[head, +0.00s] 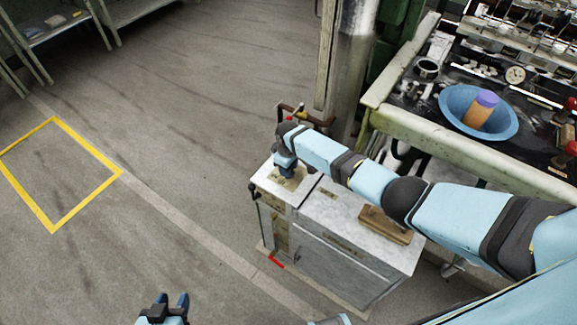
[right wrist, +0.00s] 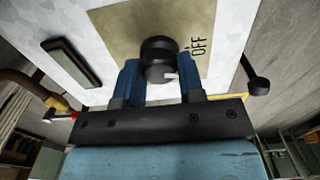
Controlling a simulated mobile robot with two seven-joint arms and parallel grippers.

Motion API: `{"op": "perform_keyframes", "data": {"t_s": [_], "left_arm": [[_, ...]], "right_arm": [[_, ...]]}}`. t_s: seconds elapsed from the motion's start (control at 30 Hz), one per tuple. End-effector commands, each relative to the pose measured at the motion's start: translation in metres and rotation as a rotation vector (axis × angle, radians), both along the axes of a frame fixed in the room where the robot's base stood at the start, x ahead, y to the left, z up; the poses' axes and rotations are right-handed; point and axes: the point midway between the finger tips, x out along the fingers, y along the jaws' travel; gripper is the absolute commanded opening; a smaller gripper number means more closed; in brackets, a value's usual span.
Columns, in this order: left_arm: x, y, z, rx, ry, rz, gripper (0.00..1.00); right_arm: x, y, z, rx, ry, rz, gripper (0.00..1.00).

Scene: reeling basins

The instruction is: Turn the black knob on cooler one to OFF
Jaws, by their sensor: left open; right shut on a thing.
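The cooler (head: 350,222) is a grey metal cabinet with a paler raised section at its left end. My right gripper (head: 286,172) reaches down onto that section's top. In the right wrist view, the black knob (right wrist: 158,47) sits on a tan plate (right wrist: 118,22) between the two blue fingers of my right gripper (right wrist: 159,75), which is shut on it. A small white mark shows on the knob's lower right side. The printed word OFF (right wrist: 198,45) is right of the knob. My left gripper (head: 172,304) is open and empty, low over the floor.
A wooden block (head: 386,225) lies on the cooler's lower top. A dark lever (right wrist: 259,85) sticks out beside the panel. A metal column (head: 350,70) and a bench with a blue basin (head: 455,100) stand behind. The floor at left is clear, with a yellow outlined square (head: 52,228).

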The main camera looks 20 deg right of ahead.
Motion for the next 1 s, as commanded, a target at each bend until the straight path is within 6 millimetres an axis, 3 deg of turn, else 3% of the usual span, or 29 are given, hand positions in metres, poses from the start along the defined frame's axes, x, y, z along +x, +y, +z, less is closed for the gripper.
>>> {"op": "perform_keyframes", "data": {"t_s": [0.37,0.9,0.93,1.0], "left_arm": [[0.0003,0.0002,0.0027,0.001,-0.002,0.000,0.43],[0.0004,0.0009,0.0026,0.001,-0.002,0.001,0.43],[0.0004,0.0009,0.0026,0.001,-0.002,0.001,0.43],[0.0004,0.0009,0.0026,0.001,-0.002,0.001,0.43]], "right_arm": [[0.0007,0.0006,0.0008,0.002,-0.002,0.151,0.12],[0.0009,0.0008,0.0010,0.001,-0.003,0.172,0.12],[0.0009,0.0008,0.0010,0.001,-0.003,0.172,0.43],[0.0009,0.0008,0.0010,0.001,-0.003,0.172,0.59]]}}
